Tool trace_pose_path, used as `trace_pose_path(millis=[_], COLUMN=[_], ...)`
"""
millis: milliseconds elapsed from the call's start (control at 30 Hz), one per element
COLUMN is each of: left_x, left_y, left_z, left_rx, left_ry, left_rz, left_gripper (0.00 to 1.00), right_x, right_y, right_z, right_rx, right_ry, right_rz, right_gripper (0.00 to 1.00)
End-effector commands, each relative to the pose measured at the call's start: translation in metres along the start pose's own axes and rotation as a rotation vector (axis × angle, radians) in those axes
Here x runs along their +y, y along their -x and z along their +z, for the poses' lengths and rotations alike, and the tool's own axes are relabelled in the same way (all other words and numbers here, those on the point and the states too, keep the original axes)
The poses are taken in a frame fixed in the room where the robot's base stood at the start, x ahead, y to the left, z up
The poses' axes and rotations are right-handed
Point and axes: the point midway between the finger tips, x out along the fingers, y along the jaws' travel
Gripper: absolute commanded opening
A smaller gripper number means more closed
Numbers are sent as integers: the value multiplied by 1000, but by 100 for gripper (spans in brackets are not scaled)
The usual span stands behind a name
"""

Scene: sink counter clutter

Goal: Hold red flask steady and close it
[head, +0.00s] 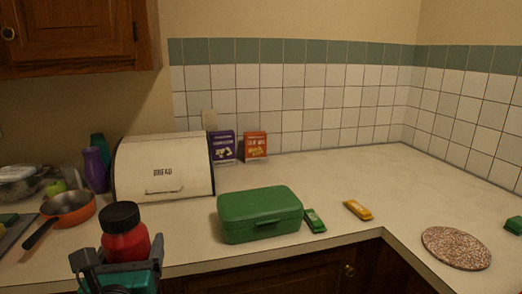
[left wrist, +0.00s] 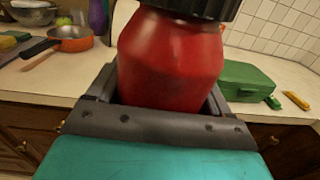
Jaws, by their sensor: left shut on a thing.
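The red flask (head: 126,244) is upright, with a black lid (head: 120,215) on top. I cannot tell how tightly the lid sits. My left gripper (head: 118,262) is shut around the lower body of the flask, in front of the counter's front edge. In the left wrist view the red body (left wrist: 170,60) rises between the dark jaws (left wrist: 160,120), and the black lid (left wrist: 195,6) is cut off by the top edge. The jaws hide the flask's bottom. My right gripper is in neither view.
A green box (head: 260,214), a green packet (head: 314,221) and a yellow packet (head: 358,210) lie right of the flask. A bread bin (head: 163,170) stands behind it. An orange pan (head: 68,209) is at left, a speckled round mat (head: 456,248) at right. The right counter is mostly clear.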

Motion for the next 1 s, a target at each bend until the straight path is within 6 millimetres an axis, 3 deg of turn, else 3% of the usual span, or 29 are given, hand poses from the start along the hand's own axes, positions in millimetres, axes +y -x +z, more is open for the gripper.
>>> trace_pose_path(millis=[33,100,333,1000], left_x=[-2,-7,-16,-19], left_y=[9,20,46,50], left_z=[-18,-34,-66,-70], left_rx=[8,7,0,-6], left_ry=[-6,-5,-1,0], left_rz=[-36,-84,-187,-212], left_gripper=[17,17,17,17], right_x=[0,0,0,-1], right_y=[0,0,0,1], right_z=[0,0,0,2], right_rx=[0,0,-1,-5], right_ry=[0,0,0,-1], right_rz=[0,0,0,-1], right_gripper=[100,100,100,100])
